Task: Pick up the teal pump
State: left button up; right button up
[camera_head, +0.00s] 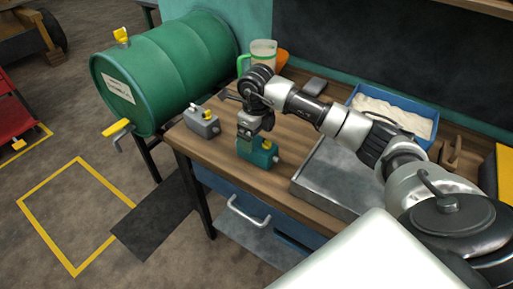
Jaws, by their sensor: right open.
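The teal pump (258,153) stands on the wooden workbench near its left front part. It has a boxy teal body with a yellow knob on its right side. My right arm reaches in from the right, and my right gripper (247,133) is directly over the pump, pointing down. The gripper covers the top of the pump, and its fingertips are small in this view, so I cannot tell if they touch it. The right gripper is open. My left gripper is not in view.
A grey pump-like unit (202,122) with a yellow knob sits left of the teal pump. A metal tray (340,178) lies to the right. A blue bin (397,113) with pale contents, a jug (263,50) and a green drum (165,78) stand around the bench.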

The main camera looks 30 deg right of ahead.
aim_at(256, 142)
notch_tip(256, 142, down, 4)
jog(key=shift+d+r+p, duration=0.1)
jog(key=shift+d+p, duration=0.05)
jog(key=shift+p, duration=0.35)
jog(key=shift+w+f, duration=0.1)
jog(key=shift+f, duration=0.25)
jog(key=shift+c, duration=0.2)
jog(key=c, duration=1.4)
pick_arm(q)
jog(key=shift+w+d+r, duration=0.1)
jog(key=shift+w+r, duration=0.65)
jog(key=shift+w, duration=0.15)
pick_arm(e)
jog(key=shift+w+r, duration=0.1)
jog(key=shift+c, duration=1)
jog(key=shift+r, duration=0.15)
